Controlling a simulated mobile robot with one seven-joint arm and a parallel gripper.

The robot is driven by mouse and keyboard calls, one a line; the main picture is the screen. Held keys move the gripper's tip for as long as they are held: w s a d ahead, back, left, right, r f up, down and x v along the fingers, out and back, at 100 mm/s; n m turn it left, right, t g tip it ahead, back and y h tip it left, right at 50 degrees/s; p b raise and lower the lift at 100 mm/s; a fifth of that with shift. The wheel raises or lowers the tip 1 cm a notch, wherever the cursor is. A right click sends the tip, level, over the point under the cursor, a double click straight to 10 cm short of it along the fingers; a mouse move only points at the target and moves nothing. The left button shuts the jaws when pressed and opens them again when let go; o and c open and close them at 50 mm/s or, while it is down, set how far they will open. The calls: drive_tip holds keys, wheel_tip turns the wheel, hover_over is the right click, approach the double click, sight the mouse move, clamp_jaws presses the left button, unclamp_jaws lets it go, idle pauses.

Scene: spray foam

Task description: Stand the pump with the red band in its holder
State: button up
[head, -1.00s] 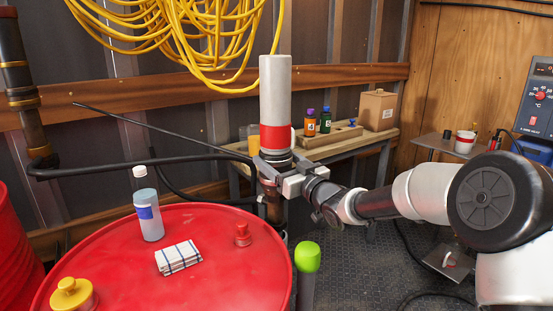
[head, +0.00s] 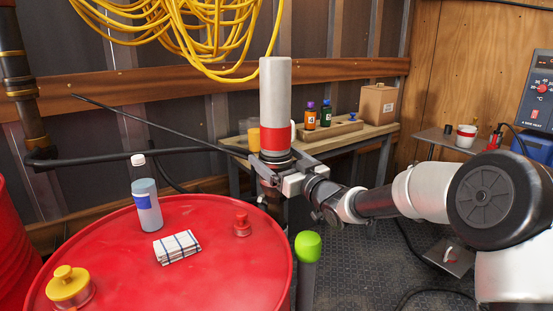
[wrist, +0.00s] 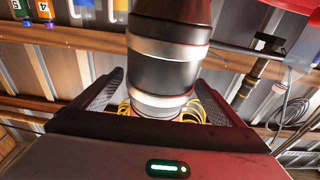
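The pump with the red band (head: 275,95) stands upright in my gripper, its pale grey cylinder above a red band and dark collar. My gripper (head: 280,165) is shut around the dark collar below the band, behind the red drum's far right edge. A brownish tube shows below the gripper; its lower end is hidden behind the drum. In the wrist view, the pump's dark body with silver rings (wrist: 172,65) sits between the two dark fingers (wrist: 165,105). I cannot tell which thing is the pump's holder.
A red drum (head: 210,225) carries a clear bottle (head: 146,205), folded cloth (head: 177,247), yellow cap (head: 69,286) and red cap (head: 242,226). A green-topped post (head: 308,247) stands right of it. A dark pipe (head: 22,90) rises at left. A wooden bench (head: 360,138) is behind the pump.

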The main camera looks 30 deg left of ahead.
drive_tip(key=shift+d+f, duration=0.1)
drive_tip(key=shift+f, duration=0.45)
drive_tip(key=p+v, duration=0.2)
drive_tip(key=v, duration=1.5)
drive_tip(key=shift+s+r, duration=0.15)
drive_tip(key=shift+r, duration=0.25)
drive_tip(key=shift+d, duration=0.15)
